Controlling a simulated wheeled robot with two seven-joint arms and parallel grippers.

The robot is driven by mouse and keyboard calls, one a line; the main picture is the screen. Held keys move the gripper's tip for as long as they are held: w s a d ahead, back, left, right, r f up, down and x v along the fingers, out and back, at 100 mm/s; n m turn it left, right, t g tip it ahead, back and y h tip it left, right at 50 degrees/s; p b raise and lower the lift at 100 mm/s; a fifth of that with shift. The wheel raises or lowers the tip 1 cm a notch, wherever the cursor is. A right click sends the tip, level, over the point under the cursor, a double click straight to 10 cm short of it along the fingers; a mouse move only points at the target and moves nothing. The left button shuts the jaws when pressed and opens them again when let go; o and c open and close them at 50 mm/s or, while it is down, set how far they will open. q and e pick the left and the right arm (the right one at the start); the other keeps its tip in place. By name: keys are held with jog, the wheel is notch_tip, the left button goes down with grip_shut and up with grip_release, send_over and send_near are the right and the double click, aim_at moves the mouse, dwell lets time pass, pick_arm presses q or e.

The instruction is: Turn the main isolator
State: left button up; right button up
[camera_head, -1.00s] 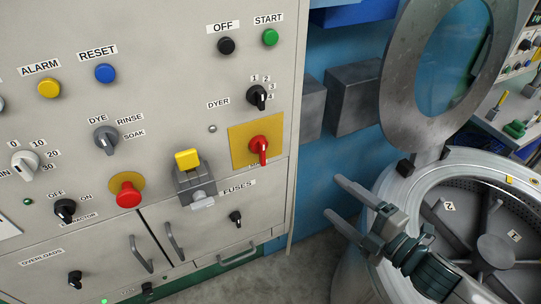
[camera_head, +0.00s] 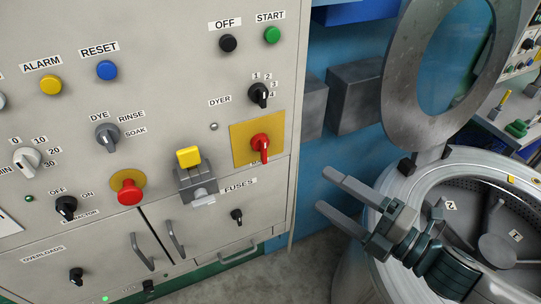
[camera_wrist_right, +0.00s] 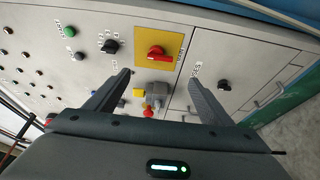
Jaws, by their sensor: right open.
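The main isolator is a red rotary knob (camera_head: 260,147) on a yellow square plate (camera_head: 240,133), near the right edge of the grey control panel. Its handle points down in the head view. It also shows in the right wrist view (camera_wrist_right: 157,53), ahead of the fingers. My right gripper (camera_head: 325,191) is open and empty, to the right of and below the knob, apart from the panel. Its two fingers (camera_wrist_right: 160,88) are spread wide in the wrist view. My left gripper is not in view.
Left of the knob, a grey socket with a yellow cap (camera_head: 189,157) and a red mushroom button (camera_head: 129,192) stick out. The black DYER selector (camera_head: 258,95) sits above. An open drum (camera_head: 450,165) with a raised round lid (camera_head: 395,75) stands right, close to my arm.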

aim_at(259, 141)
jog(key=p+x, duration=0.3)
jog(key=x, duration=1.3)
jog(key=shift+w+a, duration=0.2)
jog(key=shift+a, duration=0.05)
jog(key=c, duration=1)
